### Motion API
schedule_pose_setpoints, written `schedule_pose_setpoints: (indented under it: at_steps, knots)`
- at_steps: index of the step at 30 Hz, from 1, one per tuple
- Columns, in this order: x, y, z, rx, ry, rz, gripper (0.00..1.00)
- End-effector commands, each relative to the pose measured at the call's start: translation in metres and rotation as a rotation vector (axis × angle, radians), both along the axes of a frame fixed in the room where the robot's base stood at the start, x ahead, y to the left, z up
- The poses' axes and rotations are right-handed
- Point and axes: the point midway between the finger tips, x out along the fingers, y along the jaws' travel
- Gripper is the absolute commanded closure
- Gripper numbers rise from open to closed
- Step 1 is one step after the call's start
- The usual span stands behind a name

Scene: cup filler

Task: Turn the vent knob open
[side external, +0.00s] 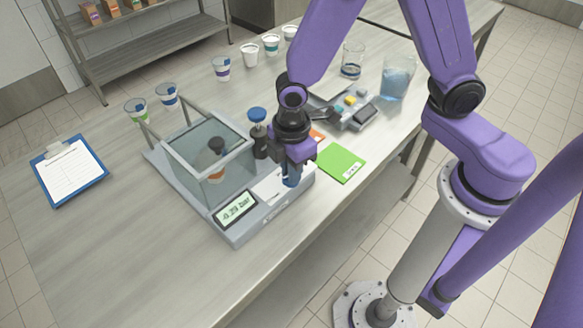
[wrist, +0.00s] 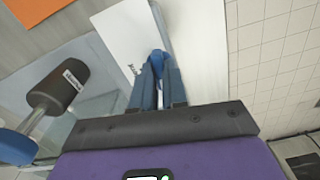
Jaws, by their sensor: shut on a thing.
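My gripper (side external: 291,178) is over the front right end of a grey vacuum unit, its fingers pointing down. In the wrist view its blue-grey fingers (wrist: 158,78) are closed on a small brighter blue part, which I take to be the vent knob (wrist: 157,58). Most of the knob is hidden by the fingers, so its angle cannot be told. The unit has a clear chamber (side external: 208,155) with a dark and orange item inside. Its display (side external: 236,209) reads about -0.29 bar.
A blue-topped black post (side external: 257,120) stands close left of my gripper; its black cylinder (wrist: 58,88) shows in the wrist view. Green card (side external: 341,163), grey tray (side external: 345,112), beaker (side external: 396,78), several cups and a clipboard (side external: 69,171) are around. The table's front left is clear.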

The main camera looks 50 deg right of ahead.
Motion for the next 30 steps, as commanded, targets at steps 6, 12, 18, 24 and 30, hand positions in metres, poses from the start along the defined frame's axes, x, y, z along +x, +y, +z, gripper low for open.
schedule_pose_setpoints:
  at_steps: [6, 12, 18, 24, 30]
  knots:
    - [-0.0004, -0.0001, 0.0004, -0.002, 0.001, -0.195, 1.0]
    - [-0.0002, -0.0002, 0.0006, -0.001, 0.0, -0.386, 1.0]
    - [-0.0002, -0.0002, 0.0006, -0.001, 0.0, -0.576, 1.0]
    - [-0.0002, -0.0003, 0.0006, -0.002, 0.0, -0.767, 1.0]
    - [-0.0002, -0.0003, 0.0006, -0.001, 0.0, -0.955, 1.0]
